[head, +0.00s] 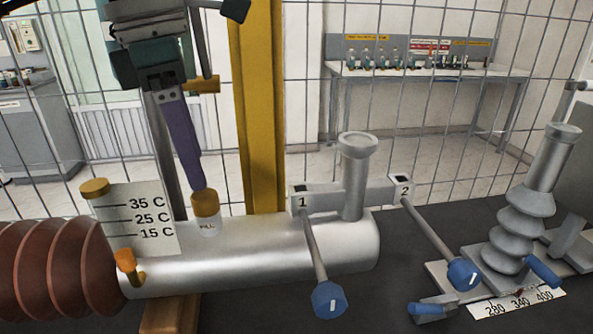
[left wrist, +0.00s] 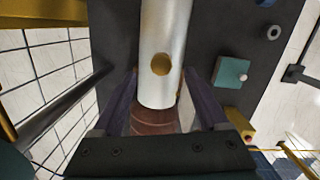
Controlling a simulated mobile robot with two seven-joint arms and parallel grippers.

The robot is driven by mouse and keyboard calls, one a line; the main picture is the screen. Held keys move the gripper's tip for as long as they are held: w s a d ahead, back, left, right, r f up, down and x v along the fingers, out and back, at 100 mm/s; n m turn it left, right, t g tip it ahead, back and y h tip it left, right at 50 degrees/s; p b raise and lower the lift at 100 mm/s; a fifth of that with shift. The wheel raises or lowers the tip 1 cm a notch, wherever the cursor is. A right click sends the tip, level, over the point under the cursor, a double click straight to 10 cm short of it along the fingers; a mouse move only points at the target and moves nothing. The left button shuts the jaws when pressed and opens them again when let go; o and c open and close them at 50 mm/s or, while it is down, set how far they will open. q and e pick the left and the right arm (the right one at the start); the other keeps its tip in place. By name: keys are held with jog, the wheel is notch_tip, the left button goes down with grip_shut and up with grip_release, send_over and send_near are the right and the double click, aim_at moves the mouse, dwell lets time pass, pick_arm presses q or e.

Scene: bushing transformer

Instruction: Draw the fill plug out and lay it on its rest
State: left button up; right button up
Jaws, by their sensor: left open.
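The fill plug (head: 205,203) is a brown-gold cap standing upright on the white collar marked FILL (head: 208,226), on top of the silver cylinder (head: 260,255). In the left wrist view the plug (left wrist: 161,65) is a round gold disc on the cylinder. My left gripper (head: 198,183) points down just above the plug in the head view. It is open and empty; its purple fingers stand apart on either side of the plug's line in the left wrist view. I cannot pick out the rest for certain. My right gripper is out of view.
A scale plate (head: 152,215) with a gold knob stands left of the plug. An orange tap (head: 127,262) is below it. Valve levers 1 (head: 316,255) and 2 (head: 430,236) lie to the right. A yellow post (head: 258,110) rises behind. A teal block (left wrist: 230,72) lies beside the cylinder.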

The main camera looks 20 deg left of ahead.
aim_at(203, 194)
pick_arm(q)
jog(key=f, duration=0.2)
jog(key=f+p, duration=0.1)
jog(key=f, duration=0.1)
jog(key=shift+s+d, duration=0.1)
jog(key=shift+d, duration=0.1)
jog(key=shift+f, duration=0.55)
grip_shut()
